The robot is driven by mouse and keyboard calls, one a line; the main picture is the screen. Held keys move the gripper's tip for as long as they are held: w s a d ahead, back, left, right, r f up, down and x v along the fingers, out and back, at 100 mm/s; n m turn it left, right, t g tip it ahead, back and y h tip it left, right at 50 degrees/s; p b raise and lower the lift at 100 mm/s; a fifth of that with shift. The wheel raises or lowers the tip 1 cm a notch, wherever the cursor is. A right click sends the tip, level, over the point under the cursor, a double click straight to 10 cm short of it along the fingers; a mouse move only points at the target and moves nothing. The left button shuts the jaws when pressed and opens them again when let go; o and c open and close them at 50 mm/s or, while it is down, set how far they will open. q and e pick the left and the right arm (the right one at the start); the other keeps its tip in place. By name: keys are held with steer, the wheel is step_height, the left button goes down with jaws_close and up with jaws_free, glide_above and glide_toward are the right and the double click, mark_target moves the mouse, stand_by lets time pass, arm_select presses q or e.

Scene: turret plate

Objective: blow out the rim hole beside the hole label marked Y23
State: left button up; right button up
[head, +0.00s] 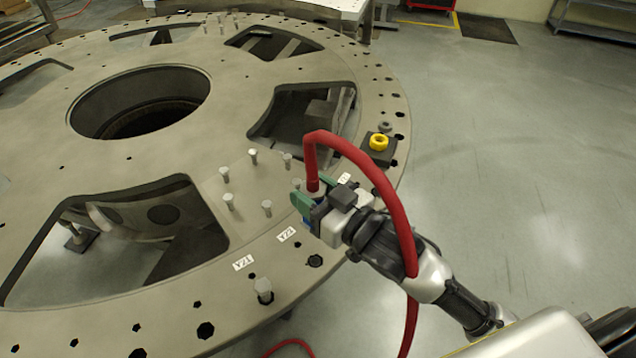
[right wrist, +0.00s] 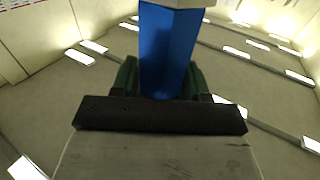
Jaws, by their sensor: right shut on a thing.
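My right gripper (head: 308,205) is above the rim of the large turret plate (head: 130,283), near its right front edge. Its green fingers are shut on a blue air tool (right wrist: 168,50), which stands between them in the right wrist view. A red hose (head: 385,187) rises from the tool, arches over and runs down past my right arm. White labels lie on the rim: one (head: 243,262) and another (head: 286,234) left of the gripper, and a third (head: 344,179) just behind it. Their print is too small to read surely. The tool's tip and any hole under it are hidden. My left gripper is out of view.
Several upright bolts (head: 229,201) stand on the plate left of the gripper; one bolt (head: 263,288) stands on the front rim. A yellow ring (head: 379,142) sits on a dark block behind the gripper. Large cutouts open through the plate. The floor at right is clear.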

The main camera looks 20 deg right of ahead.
steer(key=shift+f, duration=0.1)
steer(key=shift+d+f+b, duration=0.25)
steer(key=shift+f+b, duration=0.25)
steer(key=shift+b, duration=0.1)
steer(key=shift+f+b, duration=0.35)
step_height(320, 180, down, 6)
steer(key=b, duration=0.6)
steer(key=shift+r, duration=0.25)
arm_select(q)
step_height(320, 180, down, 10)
steer(key=b, duration=0.1)
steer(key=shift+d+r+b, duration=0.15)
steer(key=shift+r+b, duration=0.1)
steer(key=shift+b, duration=0.1)
arm_select(e)
steer(key=shift+f, duration=1.75)
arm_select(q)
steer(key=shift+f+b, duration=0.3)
arm_select(e)
steer(key=shift+f, duration=0.6)
steer(key=shift+f, duration=0.3)
